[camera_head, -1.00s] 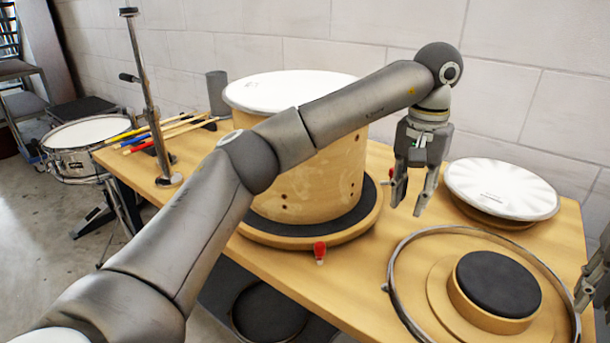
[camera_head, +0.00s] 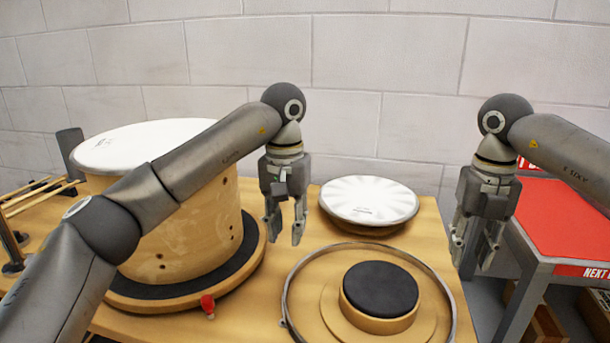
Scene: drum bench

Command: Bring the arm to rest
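My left gripper (camera_head: 285,222) hangs fingers down above the bench, between the large wooden drum and the white drumhead disc. Its fingers are apart with nothing between them. My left arm reaches across in front of the drum (camera_head: 190,235). My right gripper (camera_head: 472,250) hangs fingers down past the bench's right edge. Its fingers are apart and nothing shows between them.
The bench (camera_head: 262,300) bears a white drumhead disc (camera_head: 369,199), a metal hoop (camera_head: 437,277) around a round block with a black pad (camera_head: 380,288), a red-handled knob (camera_head: 207,304), and drumsticks (camera_head: 35,192). A red-topped table (camera_head: 565,222) stands at the right.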

